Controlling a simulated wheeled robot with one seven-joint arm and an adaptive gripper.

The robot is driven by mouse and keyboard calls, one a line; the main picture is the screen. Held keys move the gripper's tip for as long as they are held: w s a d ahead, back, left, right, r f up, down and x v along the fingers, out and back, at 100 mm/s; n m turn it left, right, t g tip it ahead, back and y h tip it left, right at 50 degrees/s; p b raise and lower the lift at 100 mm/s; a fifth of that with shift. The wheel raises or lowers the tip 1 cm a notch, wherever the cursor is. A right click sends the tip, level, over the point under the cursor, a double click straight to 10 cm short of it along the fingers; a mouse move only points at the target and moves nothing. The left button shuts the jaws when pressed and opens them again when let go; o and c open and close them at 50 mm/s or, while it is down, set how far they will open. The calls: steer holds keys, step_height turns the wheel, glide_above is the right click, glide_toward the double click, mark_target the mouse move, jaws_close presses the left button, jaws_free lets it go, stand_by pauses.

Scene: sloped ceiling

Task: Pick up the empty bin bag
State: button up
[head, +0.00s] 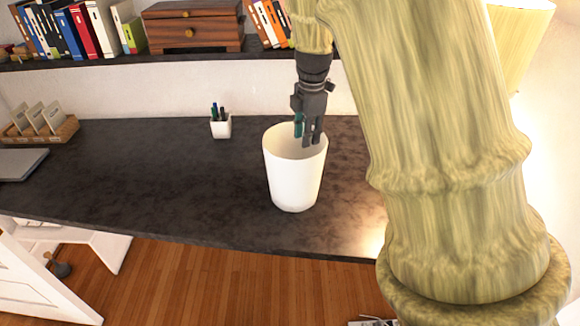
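A white, open-topped bin-shaped container (294,180) stands upright on the dark desk. I see nothing that I can clearly tell is a separate bag, and most of the container's inside is hidden. My gripper (308,138) points down at the container's opening, with its fingertips overlapping the far part of the rim. A teal patch shows on its left side; I cannot tell whether it is part of the gripper. I cannot tell whether the fingers touch the container or are shut.
The dark desk (150,180) is clear left of the container. A white pen cup (221,128) stands behind. A wooden holder (42,132) and a grey laptop-like object (22,164) are at far left. A shelf above holds books (75,32) and a wooden box (193,28).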

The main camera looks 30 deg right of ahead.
steer(key=shift+w+a+f, duration=0.1)
steer(key=shift+w+f, duration=0.1)
steer(key=p, duration=0.2)
glide_above(304, 163)
steer(key=f, duration=0.5)
steer(key=shift+w+d, duration=0.1)
steer(key=shift+d, duration=0.15)
steer(key=shift+a+f+p, duration=0.1)
steer(key=shift+f+p, duration=0.35)
steer(key=shift+f, duration=0.25)
steer(key=shift+f+p, duration=0.8)
steer(key=shift+f, duration=1.1)
steer(key=shift+a, duration=0.1)
